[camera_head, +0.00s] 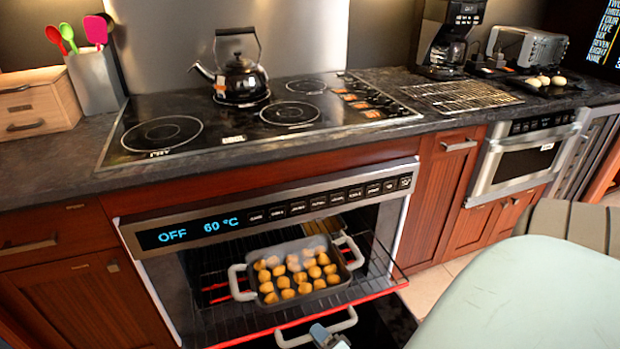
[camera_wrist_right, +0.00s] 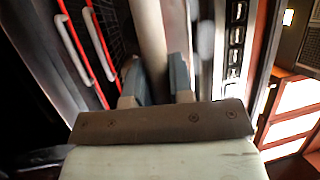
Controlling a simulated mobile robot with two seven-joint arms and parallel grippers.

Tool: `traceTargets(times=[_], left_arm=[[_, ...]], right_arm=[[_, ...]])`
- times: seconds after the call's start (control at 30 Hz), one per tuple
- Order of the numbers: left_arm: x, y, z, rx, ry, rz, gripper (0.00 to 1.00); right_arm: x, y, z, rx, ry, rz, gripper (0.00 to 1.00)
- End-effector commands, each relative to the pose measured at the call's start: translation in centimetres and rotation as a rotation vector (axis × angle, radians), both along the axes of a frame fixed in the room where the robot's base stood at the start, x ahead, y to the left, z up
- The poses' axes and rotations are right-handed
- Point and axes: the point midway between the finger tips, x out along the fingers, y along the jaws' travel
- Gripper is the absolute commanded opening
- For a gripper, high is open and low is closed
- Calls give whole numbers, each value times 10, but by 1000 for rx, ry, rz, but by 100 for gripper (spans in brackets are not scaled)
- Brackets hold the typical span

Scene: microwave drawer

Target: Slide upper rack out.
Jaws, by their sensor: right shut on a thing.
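The upper rack (camera_head: 220,325) is a dark wire rack with a red front edge. In the head view it sticks out of the oven under the control panel (camera_head: 270,213). A grey baking dish (camera_head: 345,272) with white handles and several round golden pieces stands on it. My right gripper (camera_head: 330,337) is at the bottom of the head view, by a curved white handle (camera_head: 345,322) below the red edge. In the right wrist view its fingers (camera_wrist_right: 155,80) are shut on a pale bar (camera_wrist_right: 148,30). I cannot tell for sure which part this bar belongs to. My left gripper is out of view.
A black cooktop (camera_head: 240,150) with a kettle (camera_head: 240,80) is above the oven. Red-brown cabinets flank it. A pale green rounded surface (camera_head: 530,300) fills the lower right. Some floor (camera_head: 440,285) shows right of the oven.

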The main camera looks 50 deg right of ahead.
Motion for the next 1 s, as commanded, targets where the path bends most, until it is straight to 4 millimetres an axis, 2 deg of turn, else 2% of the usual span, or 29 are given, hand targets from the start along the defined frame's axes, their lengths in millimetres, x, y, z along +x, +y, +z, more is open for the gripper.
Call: traceTargets(times=[0.1,0.3,0.73,0.77,0.87,1.0], left_arm=[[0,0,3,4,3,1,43],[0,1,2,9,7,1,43],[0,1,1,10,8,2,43],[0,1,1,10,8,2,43],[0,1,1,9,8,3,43],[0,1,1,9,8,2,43]], right_arm=[[-15,8,1,-1,1,0,0],[-27,15,0,-1,0,0,0],[-30,16,0,-1,-1,0,0],[-30,16,0,-1,-1,0,23],[-30,16,0,-1,-1,0,46],[-30,16,0,-1,-1,0,46]])
